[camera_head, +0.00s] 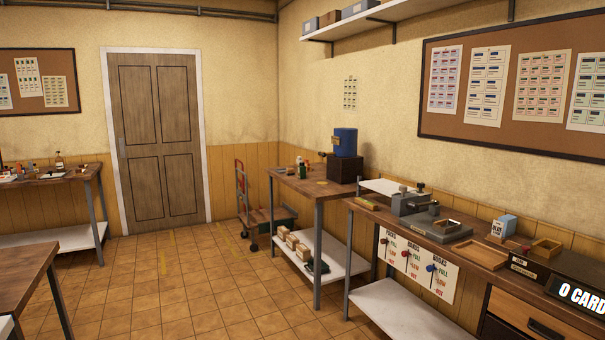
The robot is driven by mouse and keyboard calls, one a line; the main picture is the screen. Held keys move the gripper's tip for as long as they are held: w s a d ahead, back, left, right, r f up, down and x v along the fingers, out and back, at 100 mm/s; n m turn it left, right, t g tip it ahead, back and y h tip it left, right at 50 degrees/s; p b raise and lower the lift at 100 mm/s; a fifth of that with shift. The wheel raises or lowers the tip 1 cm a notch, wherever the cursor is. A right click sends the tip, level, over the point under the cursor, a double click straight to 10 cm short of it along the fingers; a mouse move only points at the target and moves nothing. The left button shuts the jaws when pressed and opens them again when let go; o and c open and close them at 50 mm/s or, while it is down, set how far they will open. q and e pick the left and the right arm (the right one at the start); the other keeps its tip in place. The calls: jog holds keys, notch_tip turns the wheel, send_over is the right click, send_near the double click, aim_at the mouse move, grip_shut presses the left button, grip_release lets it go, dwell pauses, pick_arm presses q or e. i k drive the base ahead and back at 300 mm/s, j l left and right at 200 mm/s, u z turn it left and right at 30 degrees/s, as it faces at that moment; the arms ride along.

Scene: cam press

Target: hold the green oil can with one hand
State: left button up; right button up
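A small green item (304,170) stands on the wooden table against the right-hand wall, left of a blue container. It is too small to tell whether it is the green oil can. A dark green object (317,266) also shows on that table's lower shelf, and its kind is unclear. Neither of my grippers is in view.
The middle table (318,188) carries the blue container (345,142) on a dark box. A nearer bench (470,252) holds a grey press (412,202) and wooden trays. A hand truck (241,195) stands beside the middle table. The tiled floor (190,285) is mostly clear.

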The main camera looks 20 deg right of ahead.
aim_at(301, 170)
jog(key=i, duration=3.95)
jog(key=l+z, duration=0.05)
jog(key=l, duration=0.05)
